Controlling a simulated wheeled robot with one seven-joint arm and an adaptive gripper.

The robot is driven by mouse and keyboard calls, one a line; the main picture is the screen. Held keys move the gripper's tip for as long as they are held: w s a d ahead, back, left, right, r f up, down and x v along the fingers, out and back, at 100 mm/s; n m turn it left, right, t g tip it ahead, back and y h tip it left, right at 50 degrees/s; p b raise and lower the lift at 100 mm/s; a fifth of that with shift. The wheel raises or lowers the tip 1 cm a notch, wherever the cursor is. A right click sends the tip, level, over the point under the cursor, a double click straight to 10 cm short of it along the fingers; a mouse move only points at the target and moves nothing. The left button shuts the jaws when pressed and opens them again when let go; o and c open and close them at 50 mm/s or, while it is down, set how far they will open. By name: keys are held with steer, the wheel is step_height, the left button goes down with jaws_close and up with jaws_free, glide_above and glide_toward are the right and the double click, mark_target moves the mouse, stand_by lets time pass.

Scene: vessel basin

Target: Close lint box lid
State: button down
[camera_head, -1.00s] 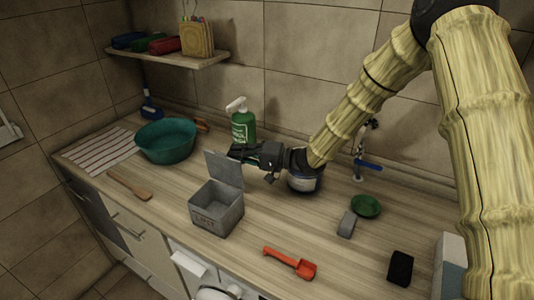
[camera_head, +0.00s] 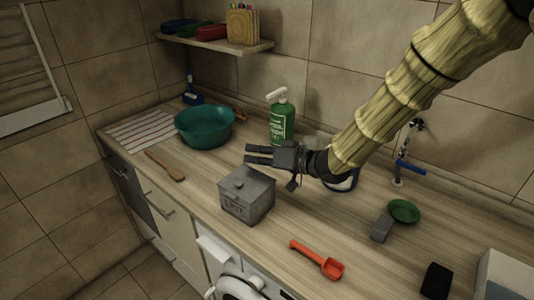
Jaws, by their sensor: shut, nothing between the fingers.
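The grey lint box (camera_head: 246,203) stands on the wooden counter, with the letters LINT on its front. Its lid (camera_head: 247,184) lies flat across the top, level with the rim as far as I can see, with a small knob on it. My gripper (camera_head: 247,154) is just above and behind the box, pointing left, with its fingers shut and empty. It looks apart from the lid, though the gap is hard to judge. The inside of the box is hidden by the lid.
A teal basin (camera_head: 205,127) and a green spray bottle (camera_head: 281,120) stand behind the gripper. A wooden spatula (camera_head: 166,166) lies left, and a red scoop (camera_head: 318,260) lies in front right. A grey block (camera_head: 381,229) and green dish (camera_head: 404,211) are at right.

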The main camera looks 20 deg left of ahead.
mark_target(244, 191)
steer(key=s+f+n+b, duration=0.2)
steer(key=b, duration=0.1)
steer(key=shift+s+a+t+h, duration=0.2)
steer(key=shift+a+t+h, duration=0.1)
steer(key=shift+a+t, duration=0.1)
steer(key=s+f+n+b, duration=0.1)
steer(key=n+b, duration=0.1)
steer(key=shift+s+a+f+n+t+h+b, duration=0.3)
steer(key=shift+s+a+f+t, duration=0.05)
steer(key=shift+a+t, duration=0.05)
steer(key=shift+s+f+b, duration=0.3)
steer(key=shift+f+b, duration=0.1)
steer(key=shift+b, duration=0.1)
steer(key=shift+s+a, duration=0.1)
steer(key=shift+a, duration=0.05)
